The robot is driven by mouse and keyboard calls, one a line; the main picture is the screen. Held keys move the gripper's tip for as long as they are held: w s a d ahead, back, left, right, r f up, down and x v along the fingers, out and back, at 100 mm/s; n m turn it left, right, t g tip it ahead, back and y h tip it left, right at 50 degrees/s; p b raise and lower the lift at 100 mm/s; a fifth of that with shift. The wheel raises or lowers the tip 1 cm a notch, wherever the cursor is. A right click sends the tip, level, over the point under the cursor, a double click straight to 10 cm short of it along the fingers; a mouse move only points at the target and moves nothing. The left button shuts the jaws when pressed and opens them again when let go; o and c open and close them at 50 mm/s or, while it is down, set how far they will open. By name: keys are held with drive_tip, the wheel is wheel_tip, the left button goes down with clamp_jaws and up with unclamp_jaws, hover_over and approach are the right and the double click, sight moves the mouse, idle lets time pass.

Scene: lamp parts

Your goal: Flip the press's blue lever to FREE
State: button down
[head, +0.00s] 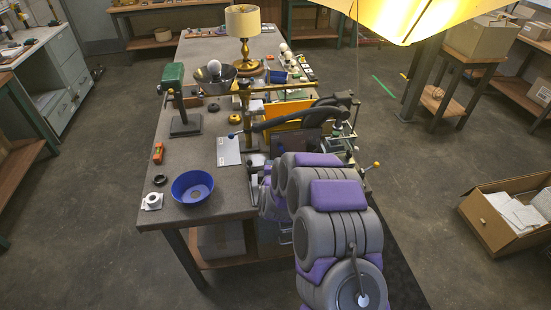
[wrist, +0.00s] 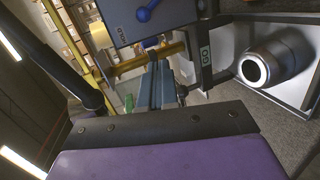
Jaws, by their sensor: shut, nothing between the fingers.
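In the wrist view a blue lever (wrist: 146,11) with a round knob sits on a blue-grey panel (wrist: 115,18) at the top. A small label (wrist: 128,33) lies below the knob; its word is too small to read surely. The knob points down-left in that view, towards the label. My gripper (wrist: 158,64) is shut and empty, its narrow fingers close together below the panel and apart from the lever. In the head view the press (head: 312,140) stands at the bench's right edge, partly behind my purple and grey arm, which hides my gripper there.
A yellow bar (wrist: 135,65) crosses near my fingers. A post marked GO (wrist: 204,57) and a metal cylinder (wrist: 265,65) are at right. On the bench (head: 215,130) are a blue bowl (head: 192,187), a green-headed stand (head: 184,123) and a lamp (head: 243,45).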

sight(283, 151)
drive_tip(key=f+n+t, duration=0.2)
drive_tip(key=d+f+n+t+h, duration=0.1)
drive_tip(key=f+n+t, duration=0.1)
drive_tip(key=f, duration=0.1)
drive_tip(key=shift+d+f+n, duration=0.15)
drive_tip(key=shift+d+n, duration=0.05)
drive_tip(key=shift+n, duration=0.2)
drive_tip(key=shift+s+d+f+n+t, duration=0.1)
drive_tip(key=shift+s+f+n+t, duration=0.15)
drive_tip(key=shift+n+t, duration=0.25)
drive_tip(key=shift+s+d+f+n+t, duration=0.1)
drive_tip(key=shift+s+n+t, duration=0.2)
drive_tip(key=shift+n+t, duration=0.15)
drive_tip(key=shift+b+x, duration=1.15)
drive_tip(key=shift+x, duration=3.85)
